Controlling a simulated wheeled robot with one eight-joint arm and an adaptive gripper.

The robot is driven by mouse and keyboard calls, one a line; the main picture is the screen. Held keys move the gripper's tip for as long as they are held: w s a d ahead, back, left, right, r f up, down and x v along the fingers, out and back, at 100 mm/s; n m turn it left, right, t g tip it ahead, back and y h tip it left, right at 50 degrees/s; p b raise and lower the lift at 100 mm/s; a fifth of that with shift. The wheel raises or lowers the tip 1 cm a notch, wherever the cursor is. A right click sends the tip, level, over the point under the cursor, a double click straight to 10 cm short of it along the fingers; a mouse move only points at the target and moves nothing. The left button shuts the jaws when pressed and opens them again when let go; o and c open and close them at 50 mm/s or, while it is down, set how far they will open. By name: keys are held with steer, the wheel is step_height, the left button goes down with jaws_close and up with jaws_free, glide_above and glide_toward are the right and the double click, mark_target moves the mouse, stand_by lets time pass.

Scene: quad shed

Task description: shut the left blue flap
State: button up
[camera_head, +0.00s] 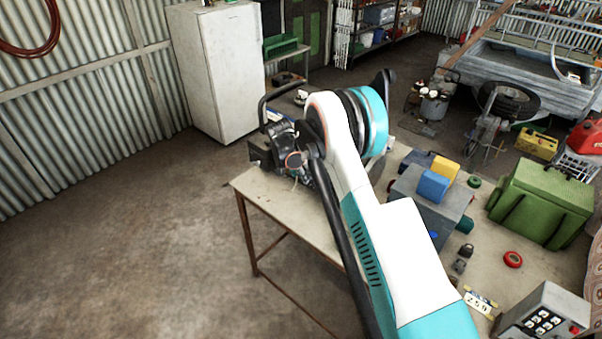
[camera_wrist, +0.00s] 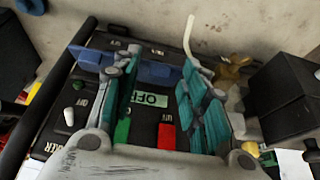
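In the wrist view a dark panel (camera_wrist: 62,140) with white lettering carries a green "OFF" label, a green switch (camera_wrist: 122,130) and a red switch (camera_wrist: 167,137). Blue flap parts stand raised along its far side, one at the left (camera_wrist: 88,60) and one between my fingers (camera_wrist: 155,72). The left finger crosses in front of the blue, so I cannot tell whether these are one flap or two. My gripper (camera_wrist: 162,66) is open, its teal-padded fingers spread over the panel with nothing visibly held.
The head view shows a workbench (camera_head: 275,205) with an engine (camera_head: 290,150) behind my arm. The floor at left is clear.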

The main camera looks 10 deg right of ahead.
jaws_close()
steer(key=shift+a+f, duration=0.1)
steer(key=shift+f, duration=0.05)
steer(key=f+t+h+b, duration=0.2)
steer(key=h+b, duration=0.1)
steer(key=b, duration=0.4)
steer(key=f+t+h+b, duration=0.2)
steer(key=f+h+b, duration=0.1)
steer(key=b, duration=0.4)
steer(key=f+t+h+b, duration=0.3)
steer(key=b, duration=0.4)
steer(key=shift+s+a+f+h, duration=0.2)
steer(key=shift+s+a+h, duration=0.1)
steer(key=shift+s+a, duration=0.1)
steer(key=shift+w+d+f+t+h+b, duration=0.25)
steer(key=shift+h+b, duration=0.25)
steer(key=shift+b, duration=0.35)
steer(key=shift+a+r, duration=0.1)
